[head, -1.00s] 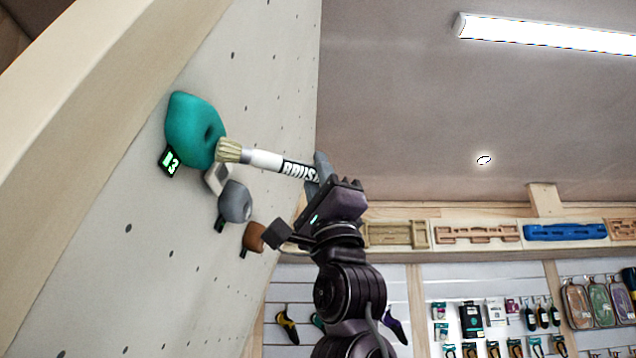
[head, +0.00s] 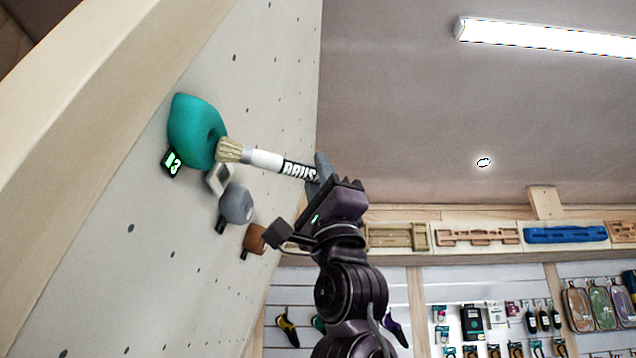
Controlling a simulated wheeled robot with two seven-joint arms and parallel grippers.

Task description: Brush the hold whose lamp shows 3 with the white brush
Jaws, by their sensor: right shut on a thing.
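The teal hold (head: 190,125) is on the climbing wall at the upper left. Its lamp (head: 172,163), just below it, shows 3. My right gripper (head: 318,180) is shut on the white brush (head: 268,160) by the handle end. The brush points left, and its pale bristles (head: 229,149) are at the lower right edge of the teal hold. They look to be touching it, but the depth is hard to judge. My left gripper is not in view.
Below the teal hold are a whitish hold (head: 218,178), a grey hold (head: 237,205) and a brown hold (head: 254,238) close to my right arm. A shelf with hangboards (head: 477,236) and racks of gear stand at the right. The space above my gripper is free.

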